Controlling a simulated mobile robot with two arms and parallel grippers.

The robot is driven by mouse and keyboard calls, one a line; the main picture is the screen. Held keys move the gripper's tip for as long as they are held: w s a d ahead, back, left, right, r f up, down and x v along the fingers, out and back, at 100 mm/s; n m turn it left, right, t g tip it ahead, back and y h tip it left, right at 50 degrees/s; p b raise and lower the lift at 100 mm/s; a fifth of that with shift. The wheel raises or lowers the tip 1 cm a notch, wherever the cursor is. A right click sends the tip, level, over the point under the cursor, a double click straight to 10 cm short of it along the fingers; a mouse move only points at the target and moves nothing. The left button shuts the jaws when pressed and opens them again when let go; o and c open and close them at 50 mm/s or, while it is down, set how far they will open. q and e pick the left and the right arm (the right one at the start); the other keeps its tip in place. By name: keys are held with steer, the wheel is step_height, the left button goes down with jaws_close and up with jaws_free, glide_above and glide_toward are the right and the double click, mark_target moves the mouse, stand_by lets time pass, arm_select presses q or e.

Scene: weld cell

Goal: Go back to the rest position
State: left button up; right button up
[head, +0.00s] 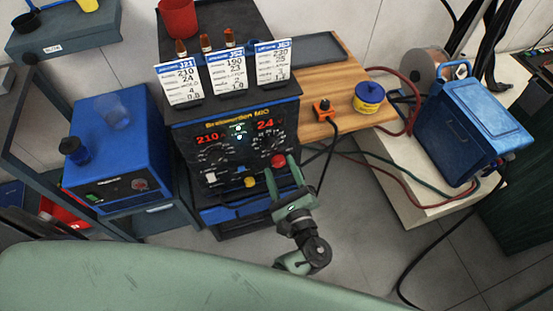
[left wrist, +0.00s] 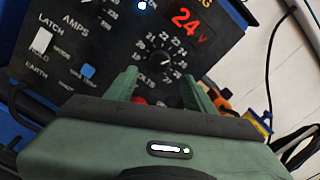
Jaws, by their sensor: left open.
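My left gripper (head: 282,172) is at the lower right of the front panel of the black welding machine (head: 228,165). Its two fingers are apart and point at the panel. In the left wrist view the open fingers (left wrist: 158,88) stand either side of the lower part of the volts dial (left wrist: 162,62). A red knob (head: 278,161) shows by the fingertips in the head view; in the wrist view it is mostly hidden behind the gripper body. I cannot tell whether a finger touches it. The displays read 210 A and 24 V. My right gripper is not in view.
Three job cards (head: 226,75) stand on the machine. A blue unit (head: 115,150) is at left. A wooden board (head: 335,70) holds an orange clamp (head: 323,109) and a blue-yellow tin (head: 369,97). A blue case (head: 470,130) and cables are at right. Grey floor (head: 370,240) lies in front.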

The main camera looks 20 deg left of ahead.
arm_select(q)
steer(key=shift+s+d, duration=0.3)
steer(key=shift+s, duration=0.15)
steer(key=s+a+f+n+g+h, duration=0.25)
steer(key=s+f, duration=0.25)
steer(key=f, duration=0.5)
steer(key=s+a+f+n+g+h, duration=0.15)
steer(key=s+f+g, duration=0.25)
steer(key=f, duration=0.6)
steer(key=s+a+f+n+g+h, duration=0.1)
steer(key=s+a+f+g, duration=0.3)
steer(key=f, duration=0.6)
steer(key=s+a+f+n+g+h, duration=0.1)
steer(key=s+f+n, duration=0.3)
steer(key=s, duration=0.4)
steer(key=s+a+f+n+g+h, duration=0.1)
steer(key=s+a+f+n+h, duration=0.1)
steer(key=s+f+n, duration=0.2)
steer(key=s+a+f+n+g+h, duration=0.1)
steer(key=s+a+f+n+h, duration=0.1)
steer(key=s+f+n, duration=0.2)
steer(key=s+n, duration=0.3)
steer(key=s, duration=0.4)
steer(key=shift+s+f+n, duration=0.35)
steer(key=shift+s+n, duration=0.05)
steer(key=shift+g, duration=0.25)
